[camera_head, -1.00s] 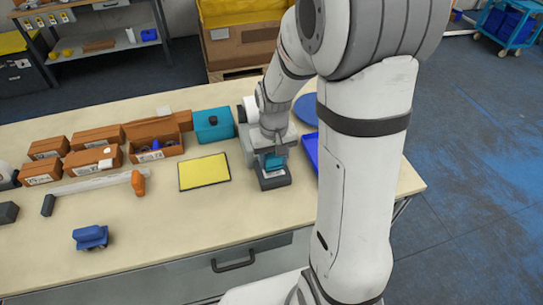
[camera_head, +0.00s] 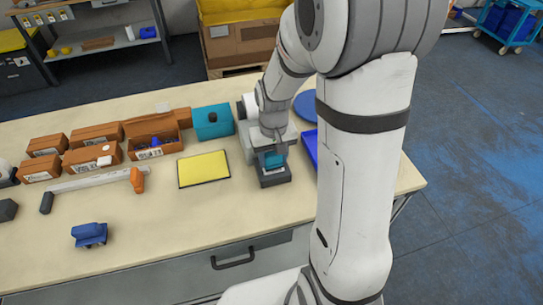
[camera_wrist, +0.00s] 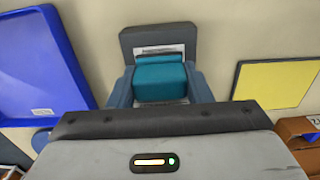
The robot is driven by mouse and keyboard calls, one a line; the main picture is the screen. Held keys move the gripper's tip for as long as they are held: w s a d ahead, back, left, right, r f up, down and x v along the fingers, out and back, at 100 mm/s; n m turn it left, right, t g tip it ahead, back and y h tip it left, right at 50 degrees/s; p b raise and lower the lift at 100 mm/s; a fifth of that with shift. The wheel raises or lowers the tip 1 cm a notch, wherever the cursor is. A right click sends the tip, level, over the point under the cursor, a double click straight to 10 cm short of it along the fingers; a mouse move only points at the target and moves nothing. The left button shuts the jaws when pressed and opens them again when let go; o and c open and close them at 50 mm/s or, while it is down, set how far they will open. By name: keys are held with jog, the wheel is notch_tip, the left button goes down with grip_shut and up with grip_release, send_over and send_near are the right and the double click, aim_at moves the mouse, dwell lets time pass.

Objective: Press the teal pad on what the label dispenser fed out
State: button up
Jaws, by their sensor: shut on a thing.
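My gripper (camera_wrist: 160,88) is shut on a teal pad (camera_wrist: 160,78), which sits between its two blue-grey fingers. In the head view my gripper (camera_head: 271,154) points down over the front of the grey label dispenser, with the teal pad (camera_head: 273,160) low at its dark front plate (camera_head: 274,180). In the wrist view a white label (camera_wrist: 160,49) shows as a strip behind the pad, on the dark plate (camera_wrist: 158,34). The pad covers most of the label. I cannot tell whether the pad touches it.
A yellow pad (camera_head: 204,170) lies left of the dispenser, a blue tray (camera_head: 310,146) right. A teal box (camera_head: 213,122) and brown cartons (camera_head: 92,157) stand farther left. An orange-handled scanner (camera_head: 137,181) and a blue object (camera_head: 89,235) lie on the table. The front middle is clear.

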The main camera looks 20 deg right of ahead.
aim_at(273, 154)
jog(key=shift+s+f+b, duration=0.1)
jog(key=shift+f+b, duration=0.45)
jog(key=shift+f, duration=0.15)
dwell(1.2)
jog(key=shift+r+p, duration=2.6)
jog(key=shift+r, duration=1)
